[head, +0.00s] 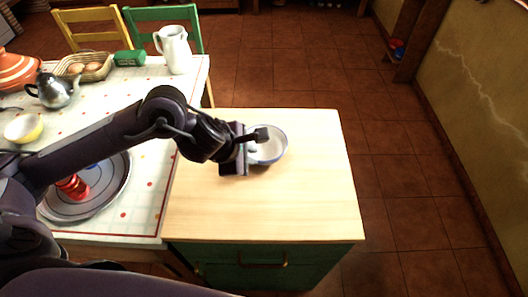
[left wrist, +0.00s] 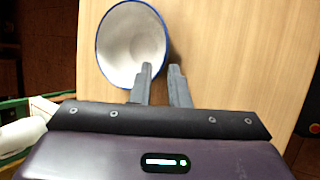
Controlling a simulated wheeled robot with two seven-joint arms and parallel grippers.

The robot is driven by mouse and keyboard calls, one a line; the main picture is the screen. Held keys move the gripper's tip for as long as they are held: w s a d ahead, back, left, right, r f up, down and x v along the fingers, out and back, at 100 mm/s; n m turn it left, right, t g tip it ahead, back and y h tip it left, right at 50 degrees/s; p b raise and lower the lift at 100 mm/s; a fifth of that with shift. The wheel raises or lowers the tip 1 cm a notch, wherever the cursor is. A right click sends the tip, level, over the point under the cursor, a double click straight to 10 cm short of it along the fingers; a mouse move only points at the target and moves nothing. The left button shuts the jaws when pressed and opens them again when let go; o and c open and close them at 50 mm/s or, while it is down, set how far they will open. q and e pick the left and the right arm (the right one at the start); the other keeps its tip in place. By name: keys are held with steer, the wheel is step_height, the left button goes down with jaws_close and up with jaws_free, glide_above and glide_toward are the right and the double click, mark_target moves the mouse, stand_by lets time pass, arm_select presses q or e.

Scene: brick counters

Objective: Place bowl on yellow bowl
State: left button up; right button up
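A white bowl with a blue rim (head: 270,150) stands upright near the back of the light wooden counter top. It also shows in the left wrist view (left wrist: 125,42). My left gripper (head: 257,142) is at the bowl's left side. In the left wrist view, the fingers (left wrist: 162,75) are apart with a visible gap, one overlapping the bowl's inside and one outside its rim. I cannot tell whether they touch it. My right gripper is not in view.
On the white table (head: 142,90) are a white pitcher (head: 174,49), a metal teapot (head: 53,90), an egg basket (head: 85,66), a green box (head: 129,58) and a plate with a red item (head: 73,186). The wooden counter's front (head: 270,215) is clear.

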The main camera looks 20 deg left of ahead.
mark_target(262, 161)
arm_select(q)
steer(key=shift+w+f+m, duration=0.2)
steer(key=shift+f+m, duration=0.1)
steer(key=shift+f, duration=0.2)
steer(key=x, duration=0.7)
steer(key=shift+s+d, duration=0.1)
steer(key=shift+s, duration=0.05)
jaws_close()
steer(key=shift+r, duration=0.1)
